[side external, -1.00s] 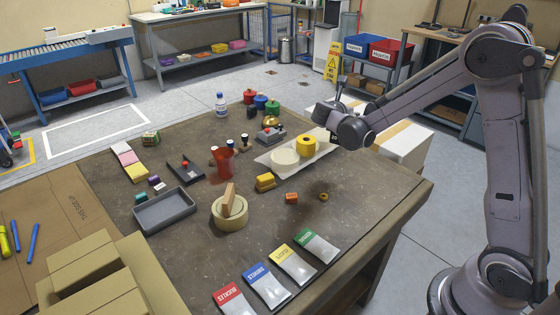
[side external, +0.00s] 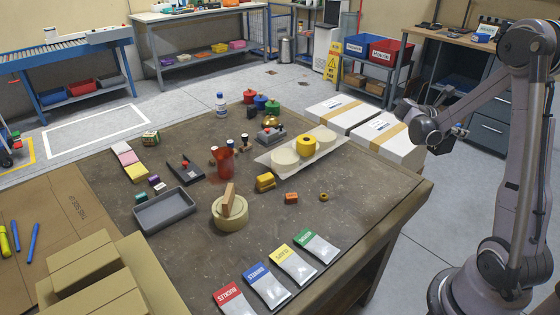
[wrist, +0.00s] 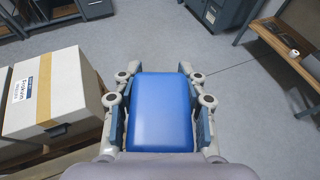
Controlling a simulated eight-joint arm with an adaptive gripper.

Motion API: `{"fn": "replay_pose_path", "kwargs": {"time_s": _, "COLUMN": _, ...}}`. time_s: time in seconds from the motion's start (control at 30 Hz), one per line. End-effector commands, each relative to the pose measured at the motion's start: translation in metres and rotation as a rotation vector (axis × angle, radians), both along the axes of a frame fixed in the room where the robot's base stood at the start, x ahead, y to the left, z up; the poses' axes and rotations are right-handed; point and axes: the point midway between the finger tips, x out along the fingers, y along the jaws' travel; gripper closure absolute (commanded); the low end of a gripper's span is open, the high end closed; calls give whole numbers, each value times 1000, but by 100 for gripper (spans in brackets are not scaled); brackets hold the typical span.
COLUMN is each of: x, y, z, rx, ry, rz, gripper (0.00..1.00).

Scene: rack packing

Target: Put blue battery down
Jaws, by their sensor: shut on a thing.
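The blue battery (wrist: 161,112) is a rounded blue block that fills the middle of the wrist view. My gripper (wrist: 160,82) is shut on it, with one finger along each side. In the side view my gripper (side external: 460,131) hangs in the air off the right edge of the table, to the right of the white boxes. There only a small bluish bit of the battery shows, and most of it is hidden. In the wrist view, grey floor lies beyond the battery.
White boxes (side external: 392,141) with tan tape stand beside the work table (side external: 330,235). One white box (wrist: 52,92) is close on the left in the wrist view. A wooden bench (wrist: 290,48) is at upper right. A grey tray (side external: 165,210) and a white mat (side external: 270,161) with round pieces lie on the table.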

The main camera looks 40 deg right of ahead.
Motion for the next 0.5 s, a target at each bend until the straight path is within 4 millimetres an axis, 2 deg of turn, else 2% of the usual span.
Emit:
{"fn": "replay_pose_path", "kwargs": {"time_s": 0.2, "x": 2, "y": 0, "z": -25, "rx": -3, "ry": 1, "rz": 4, "gripper": 100}}
{"fn": "replay_pose_path", "kwargs": {"time_s": 0.37, "x": 2, "y": 0, "z": -37, "rx": -3, "ry": 1, "rz": 5, "gripper": 100}}
{"fn": "replay_pose_path", "kwargs": {"time_s": 0.5, "x": 13, "y": 2, "z": -45, "rx": -2, "ry": 2, "rz": 8, "gripper": 100}}
